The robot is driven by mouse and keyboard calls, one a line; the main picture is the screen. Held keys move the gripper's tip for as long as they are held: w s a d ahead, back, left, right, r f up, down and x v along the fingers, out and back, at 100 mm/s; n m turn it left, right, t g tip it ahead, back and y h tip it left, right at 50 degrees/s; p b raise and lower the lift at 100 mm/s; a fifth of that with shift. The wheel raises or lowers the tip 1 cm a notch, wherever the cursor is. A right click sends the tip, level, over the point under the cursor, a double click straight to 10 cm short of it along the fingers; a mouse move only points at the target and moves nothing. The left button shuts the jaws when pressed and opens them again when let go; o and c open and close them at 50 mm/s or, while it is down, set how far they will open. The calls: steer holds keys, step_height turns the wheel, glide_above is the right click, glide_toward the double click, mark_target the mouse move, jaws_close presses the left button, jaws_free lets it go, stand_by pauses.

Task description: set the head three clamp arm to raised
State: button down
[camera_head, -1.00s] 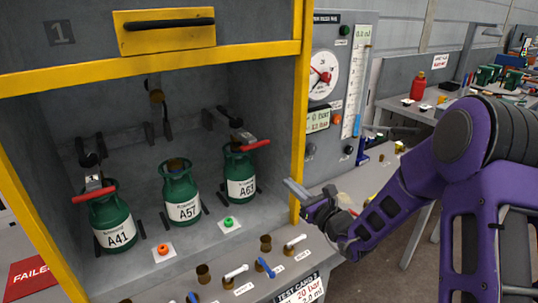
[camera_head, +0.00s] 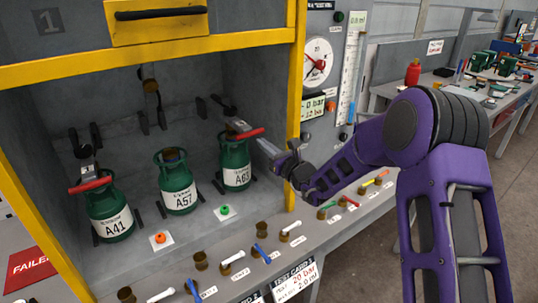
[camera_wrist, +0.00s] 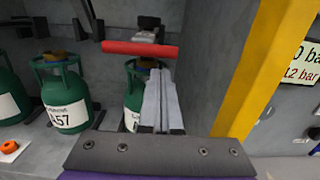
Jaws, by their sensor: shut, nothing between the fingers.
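The head three clamp arm (camera_head: 236,126) stands over the rightmost green cylinder, A63 (camera_head: 236,165). It is down, with its red handle (camera_head: 246,134) sticking out level toward the front right. In the wrist view the red handle (camera_wrist: 140,48) lies across the picture, just beyond and above my fingertips. My gripper (camera_head: 263,147) is shut and empty, just right of the handle and beside the cylinder. In the wrist view the closed fingers (camera_wrist: 158,82) hide part of cylinder A63. I cannot tell whether the fingertips touch the handle.
The left clamp arm (camera_head: 89,171) is down over cylinder A41 (camera_head: 110,215). The middle clamp (camera_head: 149,85) is up behind cylinder A57 (camera_head: 178,185). The yellow frame post (camera_head: 296,95) is close to my gripper's right. Several valve levers line the front shelf.

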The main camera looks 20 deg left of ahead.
steer(key=shift+w+r, duration=0.1)
steer(key=shift+r, duration=0.2)
steer(key=shift+r, duration=0.15)
